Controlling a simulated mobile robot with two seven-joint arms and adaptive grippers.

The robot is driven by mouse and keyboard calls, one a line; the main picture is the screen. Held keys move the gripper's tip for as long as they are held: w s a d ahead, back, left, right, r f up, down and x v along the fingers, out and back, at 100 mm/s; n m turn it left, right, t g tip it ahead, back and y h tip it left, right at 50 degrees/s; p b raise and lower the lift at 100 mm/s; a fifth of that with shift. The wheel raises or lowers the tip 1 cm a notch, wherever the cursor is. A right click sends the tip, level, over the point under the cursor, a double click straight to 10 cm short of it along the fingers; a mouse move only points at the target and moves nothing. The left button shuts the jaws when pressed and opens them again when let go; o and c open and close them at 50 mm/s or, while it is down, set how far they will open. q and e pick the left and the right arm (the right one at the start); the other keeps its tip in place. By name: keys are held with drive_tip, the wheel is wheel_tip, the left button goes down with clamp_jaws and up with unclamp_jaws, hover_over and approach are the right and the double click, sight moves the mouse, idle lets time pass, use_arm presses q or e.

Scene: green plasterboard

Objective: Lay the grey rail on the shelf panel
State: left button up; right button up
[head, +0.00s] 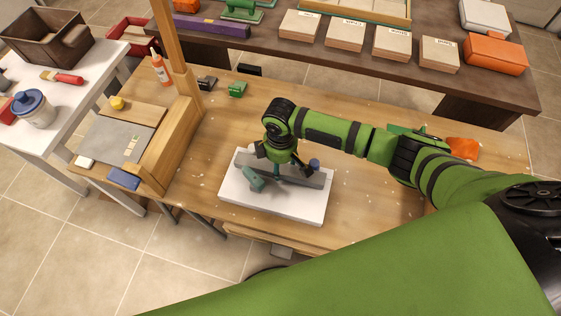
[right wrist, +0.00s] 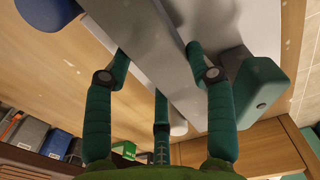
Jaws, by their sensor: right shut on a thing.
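The grey rail (head: 306,178) lies lengthwise over the white shelf panel (head: 285,208) on the wooden workbench. My right gripper (head: 284,171) comes down on the rail near its middle and is shut on it. In the right wrist view, the fingers (right wrist: 157,55) stand on either side of the rail (right wrist: 150,40), with the white panel behind. I cannot tell whether the rail touches the panel. A teal block (head: 253,179) is in front of the rail; it also shows in the right wrist view (right wrist: 258,92). My left gripper is out of view.
A blue round piece (head: 314,164) is by the rail's right end. A wooden post (head: 178,60) and a grey board (head: 118,140) are to the left. Bench front right of the panel is clear.

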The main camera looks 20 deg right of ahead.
drive_tip(key=shift+f, duration=0.45)
drive_tip(key=o, duration=1.4)
wheel_tip(320, 180, up, 12)
